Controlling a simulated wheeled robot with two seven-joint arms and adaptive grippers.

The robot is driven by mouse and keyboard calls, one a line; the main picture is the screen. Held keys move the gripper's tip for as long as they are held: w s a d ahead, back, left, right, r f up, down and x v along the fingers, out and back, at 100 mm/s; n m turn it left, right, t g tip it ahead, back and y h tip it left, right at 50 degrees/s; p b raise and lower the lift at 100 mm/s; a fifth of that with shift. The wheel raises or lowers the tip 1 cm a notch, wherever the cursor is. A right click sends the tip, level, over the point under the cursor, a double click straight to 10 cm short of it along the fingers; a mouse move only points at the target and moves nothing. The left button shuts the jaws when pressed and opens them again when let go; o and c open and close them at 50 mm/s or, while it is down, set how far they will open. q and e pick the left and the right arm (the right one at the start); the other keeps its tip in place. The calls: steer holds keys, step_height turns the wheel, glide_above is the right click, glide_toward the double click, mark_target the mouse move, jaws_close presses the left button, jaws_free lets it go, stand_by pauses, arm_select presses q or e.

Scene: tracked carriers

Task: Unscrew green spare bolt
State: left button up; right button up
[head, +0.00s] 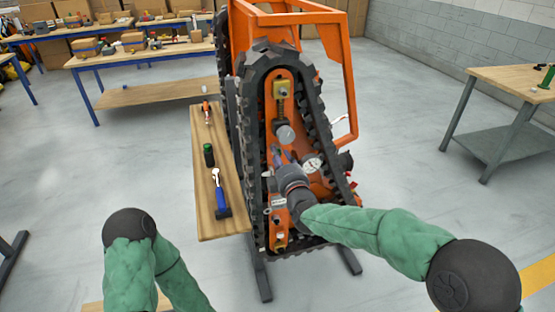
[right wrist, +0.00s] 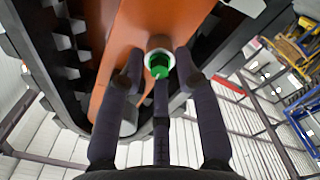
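The green bolt (right wrist: 159,66) shows in the right wrist view, ringed by a pale metal collar on the orange plate (right wrist: 118,60) of the tracked carrier (head: 282,95). My right gripper (right wrist: 160,68) has its dark fingers spread on both sides of the bolt, with gaps between the fingers and the collar. It is open, and I cannot tell how far the tips are from the plate. In the head view my right gripper (head: 278,158) is at the middle of the track's inner side, and the bolt is hidden there. My left gripper is outside the view.
A wooden shelf (head: 235,213) beside the track bears a dark green cylinder (head: 208,155), a blue-handled tool (head: 221,198) and an orange-handled tool (head: 206,111). A pressure gauge (head: 313,163) sits close right of my gripper. A wooden table (head: 510,82) stands at right; open floor lies between.

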steer(key=m+b, duration=0.6)
steer(key=m, duration=0.4)
steer(key=shift+m, duration=0.4)
jaws_close()
